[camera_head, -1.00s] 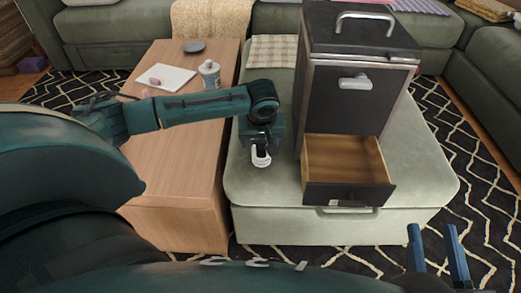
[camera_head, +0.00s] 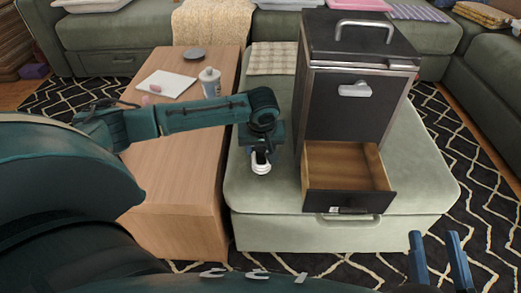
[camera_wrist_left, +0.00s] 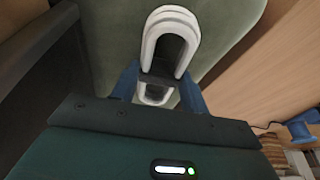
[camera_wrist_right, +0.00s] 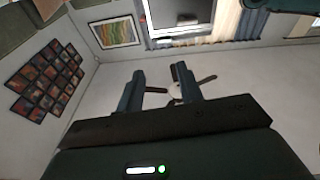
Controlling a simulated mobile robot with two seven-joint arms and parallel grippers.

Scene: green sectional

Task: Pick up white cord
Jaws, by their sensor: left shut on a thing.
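The white cord (camera_head: 261,168) is a small thick loop just under my left gripper (camera_head: 260,155), over the green ottoman beside the dark cabinet. In the left wrist view the cord (camera_wrist_left: 171,20) is a white U-shaped loop standing out between the blue fingers. My left gripper is shut on it. I cannot tell whether the cord still touches the ottoman. My right gripper (camera_head: 438,258) is at the lower right of the head view, open and empty. The right wrist view shows its fingers apart.
The dark cabinet (camera_head: 352,105) stands on the green ottoman (camera_head: 280,228), with its lower drawer (camera_head: 348,200) open and empty. A wooden table (camera_head: 180,185) to the left holds a bottle (camera_head: 209,82), a white board (camera_head: 168,83) and a dark disc (camera_head: 194,53).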

